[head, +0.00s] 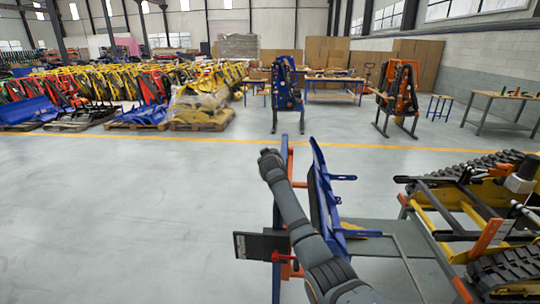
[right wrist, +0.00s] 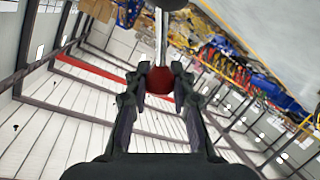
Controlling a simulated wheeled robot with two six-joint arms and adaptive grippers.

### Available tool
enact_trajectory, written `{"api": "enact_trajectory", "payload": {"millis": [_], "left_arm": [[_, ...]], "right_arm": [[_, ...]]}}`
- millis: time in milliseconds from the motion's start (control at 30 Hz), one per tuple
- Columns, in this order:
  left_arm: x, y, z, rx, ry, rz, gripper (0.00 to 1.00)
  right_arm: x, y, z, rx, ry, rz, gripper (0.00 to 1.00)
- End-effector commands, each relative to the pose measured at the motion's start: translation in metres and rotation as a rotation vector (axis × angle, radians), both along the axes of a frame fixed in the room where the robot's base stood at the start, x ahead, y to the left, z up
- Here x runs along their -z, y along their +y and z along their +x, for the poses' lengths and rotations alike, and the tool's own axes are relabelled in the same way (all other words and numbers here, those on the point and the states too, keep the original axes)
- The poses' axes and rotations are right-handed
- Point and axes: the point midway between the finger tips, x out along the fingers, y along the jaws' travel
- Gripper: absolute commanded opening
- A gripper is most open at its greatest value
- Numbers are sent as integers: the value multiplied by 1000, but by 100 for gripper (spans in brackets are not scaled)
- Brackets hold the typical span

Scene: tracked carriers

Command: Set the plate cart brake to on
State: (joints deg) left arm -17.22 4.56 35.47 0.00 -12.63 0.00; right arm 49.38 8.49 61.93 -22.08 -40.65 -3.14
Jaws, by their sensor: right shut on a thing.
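The plate cart, with a blue curved plate (head: 322,195) and blue and orange uprights, stands in front of me in the head view. My right arm crosses it from the bottom, and its far end lies by the uprights. In the right wrist view my right gripper (right wrist: 160,82) is shut on a red ball knob (right wrist: 158,79) at the end of a thin metal lever (right wrist: 161,38). The knob and fingers cannot be made out in the head view. I cannot tell the brake's setting. My left gripper is not in view.
A dark flat panel (head: 252,244) with a red fitting (head: 286,257) juts out left of my arm. A yellow tracked carrier (head: 485,205) stands close at right. The grey floor at left is clear. Blue and orange upright machines stand farther back.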

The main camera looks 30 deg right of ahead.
Motion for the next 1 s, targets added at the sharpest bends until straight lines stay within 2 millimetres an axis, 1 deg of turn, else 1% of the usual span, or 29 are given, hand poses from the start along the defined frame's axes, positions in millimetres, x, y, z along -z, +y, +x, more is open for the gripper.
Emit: {"api": "enact_trajectory", "payload": {"millis": [267,300,467,800,867,967,1000], "left_arm": [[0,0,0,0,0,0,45],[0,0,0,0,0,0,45],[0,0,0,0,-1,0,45],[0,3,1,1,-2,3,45],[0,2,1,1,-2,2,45],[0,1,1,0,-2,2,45],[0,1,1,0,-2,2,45]], "right_arm": [[-1,1,0,-2,-2,1,0],[-1,1,0,-2,-2,1,26],[-1,0,0,0,-1,1,47],[-1,1,-2,0,-1,1,47],[-2,3,-6,1,-1,0,47],[-5,8,-18,-1,-2,0,47],[-7,11,-25,-2,-2,1,47]]}}
